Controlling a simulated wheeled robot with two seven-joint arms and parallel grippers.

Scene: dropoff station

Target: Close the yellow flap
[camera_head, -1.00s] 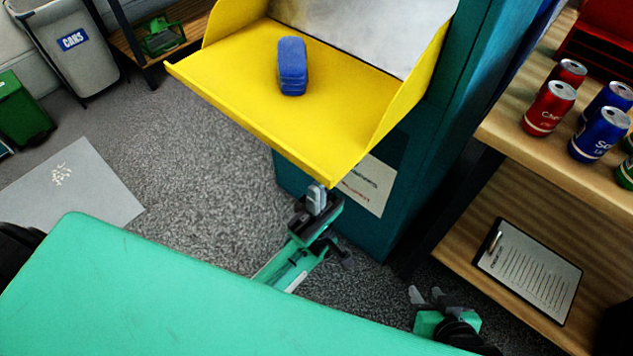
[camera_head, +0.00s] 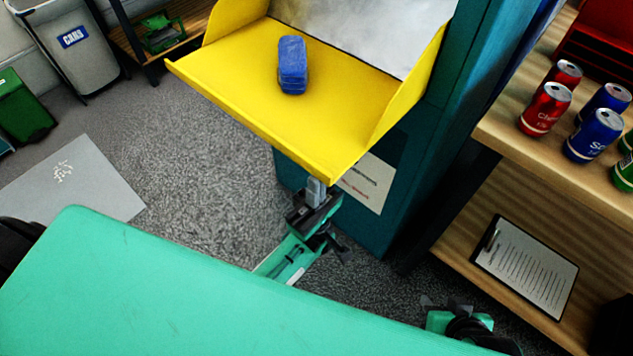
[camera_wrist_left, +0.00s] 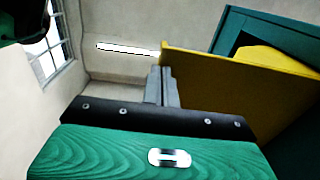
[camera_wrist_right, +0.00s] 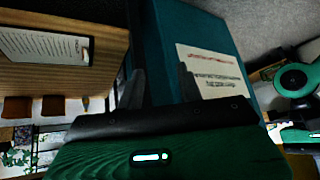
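The yellow flap (camera_head: 330,100) is open, folded out from the teal station (camera_head: 375,215), with a raised lip and side walls. A blue object (camera_head: 292,65) lies on it. My left gripper (camera_head: 316,190) is just below the flap's front lip near its right corner, fingers together and empty. In the left wrist view, the shut fingers (camera_wrist_left: 161,85) are beside the flap's underside (camera_wrist_left: 235,85); I cannot tell whether they touch it. My right gripper (camera_head: 447,304) is low, right of the station. Its fingers (camera_wrist_right: 160,85) are apart and empty in the right wrist view.
A wooden shelf (camera_head: 545,160) at the right holds several cans and, lower, a clipboard (camera_head: 527,267). A grey bin (camera_head: 75,45) and a green bin (camera_head: 22,105) stand at the left.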

